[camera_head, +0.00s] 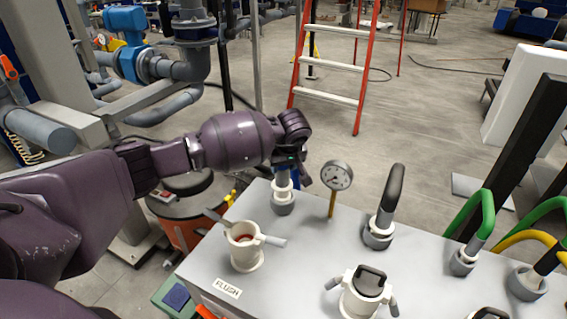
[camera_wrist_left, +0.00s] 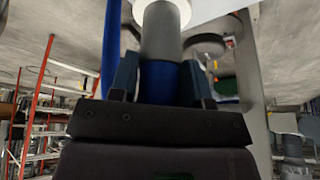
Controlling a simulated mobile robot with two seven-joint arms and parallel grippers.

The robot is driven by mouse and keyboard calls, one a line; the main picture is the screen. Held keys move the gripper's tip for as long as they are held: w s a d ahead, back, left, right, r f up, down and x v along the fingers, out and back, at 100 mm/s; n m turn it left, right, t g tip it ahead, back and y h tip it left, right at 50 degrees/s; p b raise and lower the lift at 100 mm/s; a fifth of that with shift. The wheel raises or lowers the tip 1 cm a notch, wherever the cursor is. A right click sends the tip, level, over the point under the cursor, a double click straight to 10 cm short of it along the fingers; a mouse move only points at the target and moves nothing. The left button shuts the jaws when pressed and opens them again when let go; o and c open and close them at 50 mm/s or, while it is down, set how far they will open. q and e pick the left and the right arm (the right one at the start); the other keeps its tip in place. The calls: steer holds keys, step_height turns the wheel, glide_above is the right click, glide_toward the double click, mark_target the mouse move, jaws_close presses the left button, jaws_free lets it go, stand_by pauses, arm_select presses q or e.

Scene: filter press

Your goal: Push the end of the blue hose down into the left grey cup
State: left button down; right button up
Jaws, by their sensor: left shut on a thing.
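The left grey cup (camera_head: 282,208) stands at the back left of the light grey tabletop. My left gripper (camera_head: 288,168) is just above it, shut on the blue hose (camera_head: 283,182). The held end points down at the cup, and its tip is at or inside the cup mouth; I cannot tell how deep. In the left wrist view the blue hose (camera_wrist_left: 165,82) is between the two fingers, with a grey end piece (camera_wrist_left: 163,38) reaching a pale ring. Another blue length (camera_wrist_left: 111,50) runs beside the gripper. My right gripper is out of view.
A pressure gauge (camera_head: 336,176) on a brass stem stands close right of the cup. A black hose (camera_head: 391,190) and a green hose (camera_head: 485,215) stand in cups further right. A white clamped port (camera_head: 243,247) by the FLUSH label (camera_head: 227,287) is in front.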

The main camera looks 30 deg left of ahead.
arm_select(q)
steer(key=shift+f+b, duration=0.5)
steer(key=shift+f, duration=1)
stand_by(0.4)
steer(key=c, duration=0.7)
jaws_free()
steer(key=shift+o, duration=1)
steer(key=shift+s, duration=0.1)
